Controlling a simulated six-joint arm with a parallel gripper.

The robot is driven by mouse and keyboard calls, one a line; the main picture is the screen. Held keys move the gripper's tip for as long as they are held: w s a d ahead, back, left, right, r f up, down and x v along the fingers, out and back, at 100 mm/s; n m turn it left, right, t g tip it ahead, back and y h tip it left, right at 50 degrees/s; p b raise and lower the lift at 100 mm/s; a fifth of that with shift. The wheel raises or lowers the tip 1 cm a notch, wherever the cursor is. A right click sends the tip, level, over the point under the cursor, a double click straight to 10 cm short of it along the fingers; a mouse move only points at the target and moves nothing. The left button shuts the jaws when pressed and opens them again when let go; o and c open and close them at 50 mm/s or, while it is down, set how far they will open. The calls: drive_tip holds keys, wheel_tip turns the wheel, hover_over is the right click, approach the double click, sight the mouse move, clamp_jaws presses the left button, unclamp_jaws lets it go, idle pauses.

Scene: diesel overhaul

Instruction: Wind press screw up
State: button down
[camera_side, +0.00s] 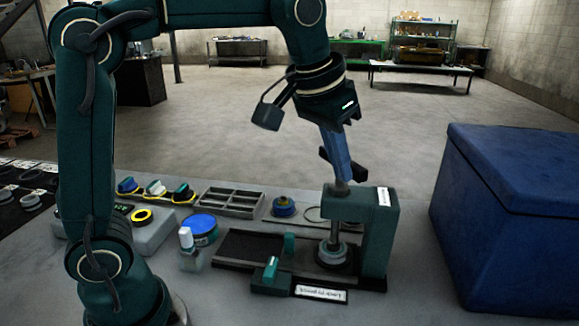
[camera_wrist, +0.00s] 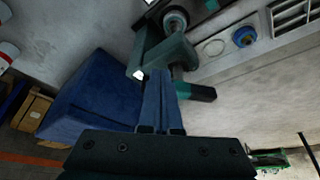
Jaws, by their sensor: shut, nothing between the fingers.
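The press (camera_side: 375,235) is a green frame at the right end of the bench, with a label on its top. Its screw (camera_side: 335,229) runs down from the press head to a round dark base piece. A dark handle bar (camera_side: 327,158) shows above the head, partly hidden by my fingers. My gripper (camera_side: 342,177) points down with its blue fingers shut and empty, right at the top of the screw. In the wrist view my fingertips (camera_wrist: 158,74) overlap the press head beside the dark bar (camera_wrist: 196,92). I cannot tell whether they touch it.
A large blue box (camera_side: 510,220) stands right of the press. A dark tray (camera_side: 250,247) with green blocks lies left of it. Behind are a grey divided tray (camera_side: 232,202) and a blue round part (camera_side: 284,206). A blue-lidded tin (camera_side: 200,227) stands further left.

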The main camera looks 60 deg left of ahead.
drive_tip(key=n, duration=0.2)
drive_tip(key=w+d+n+y, duration=0.1)
drive_tip(key=n, duration=0.1)
drive_tip(key=w+n+y, duration=0.1)
drive_tip(key=n, duration=0.1)
drive_tip(key=shift+w+d+g, duration=0.1)
drive_tip(key=shift+d+g, duration=0.05)
drive_tip(key=shift+g, duration=0.15)
drive_tip(key=shift+w, duration=1)
drive_tip(key=shift+w+a, duration=0.35)
drive_tip(key=shift+w, duration=0.5)
drive_tip(key=shift+w+a, duration=0.55)
drive_tip(key=shift+a, duration=0.05)
drive_tip(key=shift+w+a+n+y, duration=0.15)
drive_tip(key=shift+a+n+y, duration=0.2)
drive_tip(key=shift+n, duration=0.55)
idle(0.8)
drive_tip(key=shift+d+m, duration=0.2)
drive_tip(key=shift+m, duration=0.2)
